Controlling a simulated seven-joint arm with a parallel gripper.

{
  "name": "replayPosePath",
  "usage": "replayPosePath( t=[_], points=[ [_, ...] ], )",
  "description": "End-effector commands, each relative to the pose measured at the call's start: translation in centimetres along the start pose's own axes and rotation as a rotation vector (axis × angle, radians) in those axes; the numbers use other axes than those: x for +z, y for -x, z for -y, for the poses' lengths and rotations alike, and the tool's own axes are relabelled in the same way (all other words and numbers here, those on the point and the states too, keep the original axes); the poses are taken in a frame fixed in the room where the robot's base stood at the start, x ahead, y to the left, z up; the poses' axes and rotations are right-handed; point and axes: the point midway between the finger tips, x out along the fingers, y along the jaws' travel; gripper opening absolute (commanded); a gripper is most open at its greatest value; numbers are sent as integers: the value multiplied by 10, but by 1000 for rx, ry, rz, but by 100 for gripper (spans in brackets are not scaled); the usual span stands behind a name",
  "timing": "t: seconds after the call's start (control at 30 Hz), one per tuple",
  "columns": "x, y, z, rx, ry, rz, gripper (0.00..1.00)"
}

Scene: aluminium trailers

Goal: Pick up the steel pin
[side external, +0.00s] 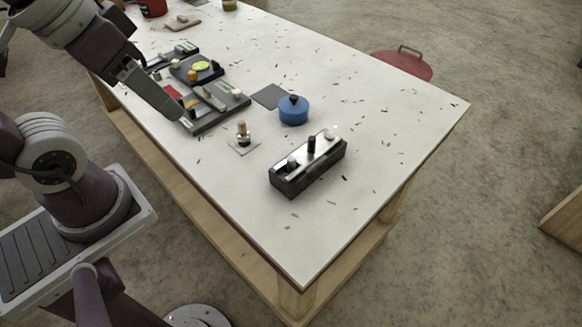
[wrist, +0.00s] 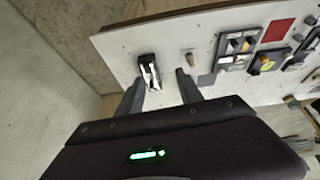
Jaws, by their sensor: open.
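I cannot tell for sure which piece is the steel pin. A dark block with a bright top (side external: 308,168) carries a few short upright posts, one black and others paler; it also shows in the wrist view (wrist: 149,72). A small upright peg, pale on top and darker below (side external: 243,133), stands on a square plate left of the block, and shows in the wrist view (wrist: 190,59). My gripper (side external: 186,121) appears over the near edge of the trays. In the wrist view my gripper (wrist: 160,77) has its fingers wide apart with nothing held between them.
A blue round pot (side external: 293,110) and a flat grey pad (side external: 270,96) lie behind the peg. Dark trays with small parts (side external: 222,118) stand left of them. The white tabletop (side external: 400,105) is otherwise mostly clear on the right, with dark flecks scattered over it.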

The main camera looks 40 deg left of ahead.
Motion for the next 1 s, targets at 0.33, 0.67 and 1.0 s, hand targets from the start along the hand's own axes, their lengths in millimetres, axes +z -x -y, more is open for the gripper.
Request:
replayPosePath(
  t=[0.33, 0.67, 1.0],
  points=[
    [-43, -105, -28, 363, 798, 779, 43],
    [-75, -233, 15, 712, 1624, 1145, 43],
    [-75, -263, -5, 752, 1735, 1174, 43]
  ],
)
